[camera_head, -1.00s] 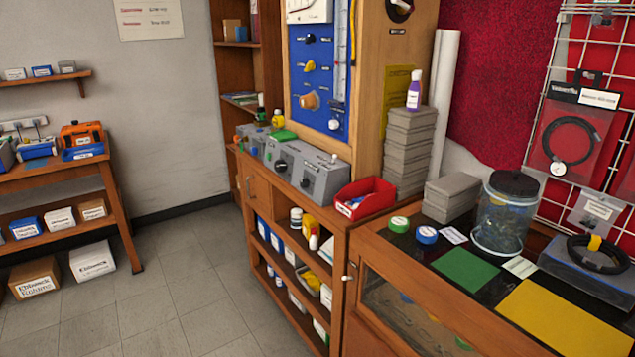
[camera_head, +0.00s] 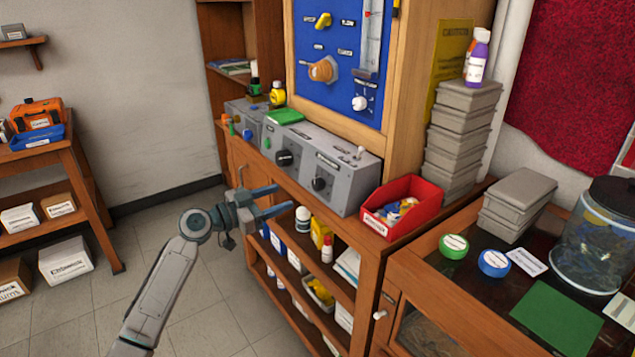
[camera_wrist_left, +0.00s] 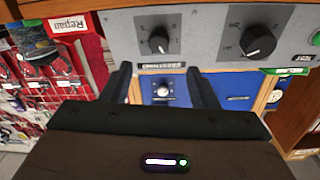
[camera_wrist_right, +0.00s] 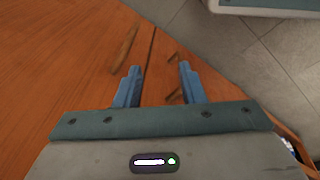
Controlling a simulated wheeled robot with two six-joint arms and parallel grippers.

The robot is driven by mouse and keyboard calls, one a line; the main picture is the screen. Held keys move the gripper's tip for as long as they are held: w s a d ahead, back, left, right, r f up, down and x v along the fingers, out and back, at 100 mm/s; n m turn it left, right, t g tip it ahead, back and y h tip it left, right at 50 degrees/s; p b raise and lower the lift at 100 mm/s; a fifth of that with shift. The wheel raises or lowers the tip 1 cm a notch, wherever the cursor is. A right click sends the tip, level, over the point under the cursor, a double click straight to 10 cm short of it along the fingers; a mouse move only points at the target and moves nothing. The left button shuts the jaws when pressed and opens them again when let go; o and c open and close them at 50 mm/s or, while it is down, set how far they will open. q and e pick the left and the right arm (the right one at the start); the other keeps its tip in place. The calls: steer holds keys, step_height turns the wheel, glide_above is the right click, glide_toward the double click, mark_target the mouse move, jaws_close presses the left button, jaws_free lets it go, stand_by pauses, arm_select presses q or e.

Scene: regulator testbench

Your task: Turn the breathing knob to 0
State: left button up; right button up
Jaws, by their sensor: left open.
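A row of grey control boxes stands on the wooden cabinet in the head view. A black knob (camera_head: 284,157) is on the middle box and another black knob (camera_head: 318,183) on the right box. I cannot read which is the breathing knob. My left gripper (camera_head: 277,199) is open and empty, in front of and below these boxes, apart from both knobs. The left wrist view shows two black knobs, one (camera_wrist_left: 158,41) ahead between the fingers and one (camera_wrist_left: 258,43) at the right. My right gripper (camera_wrist_right: 160,78) is open and empty, over brown wood.
A red bin (camera_head: 402,206) stands right of the boxes. A blue panel (camera_head: 340,60) with knobs rises behind them. Bottles stand on the cabinet's open shelf (camera_head: 280,240) below the left gripper.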

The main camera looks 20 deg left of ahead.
mark_target(315, 186)
arm_select(q)
steer(key=p+x, duration=0.2)
steer(key=x, duration=0.7)
steer(key=shift+r+p, duration=0.15)
steer(key=shift+p, duration=0.2)
steer(key=shift+w+d, duration=0.45)
arm_select(e)
steer(key=s+d+f, duration=0.1)
steer(key=s+f, duration=0.3)
steer(key=f, duration=0.4)
steer(key=shift+s, duration=0.3)
arm_select(q)
steer(key=c, duration=1)
